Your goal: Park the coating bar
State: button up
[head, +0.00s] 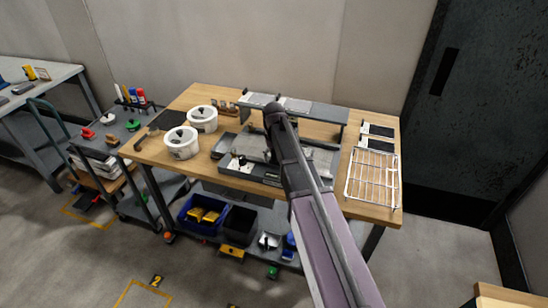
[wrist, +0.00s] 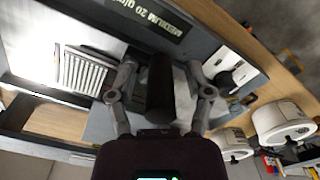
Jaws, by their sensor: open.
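My gripper (wrist: 160,70) is open in the wrist view, with one finger on each side of a dark cylinder (wrist: 160,92). The cylinder may be the coating bar or its grip; I cannot tell. Gaps show between it and both fingers. In the head view my arm crosses the grey coating bench unit (head: 322,160) and hides its middle, along with my fingers. The unit's dark front edge carries a label reading "MEDIUM 20 g/m" (wrist: 148,15) in the wrist view. A white panel with a dark knob (wrist: 224,78) sits at its side.
Two white tubs (head: 182,150) stand left of the unit on the wooden table (head: 215,95). A raised grey shelf (head: 325,111) stands behind it. A wire rack (head: 372,180) lies on the right. A tool cart (head: 118,125) stands at the left.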

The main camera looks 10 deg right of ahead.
grip_shut()
jog(key=shift+s, duration=0.2)
